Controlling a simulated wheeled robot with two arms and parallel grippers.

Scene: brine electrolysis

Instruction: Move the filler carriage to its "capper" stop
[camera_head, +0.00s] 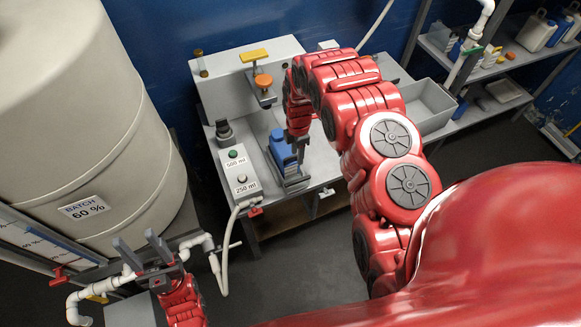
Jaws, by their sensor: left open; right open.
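A blue container or block (281,150) sits on a dark grey base (293,182) on the bench; this looks like the filler carriage, but I cannot read any "capper" label. My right gripper (298,148) reaches down from the red arm beside the blue part's right side, open. I cannot tell whether it touches it. Part of the bench behind is hidden by my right arm. My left gripper (139,247) is open and empty at the lower left, its two grey fingers apart, away from the bench and near the pipes.
A button box (240,174) marked 500 ml and 250 ml stands left of the carriage. Behind are an orange knob (263,81) and a yellow bar (254,56). A large tank (85,120) and white pipes (92,291) fill the left. A grey bin (428,106) stands right.

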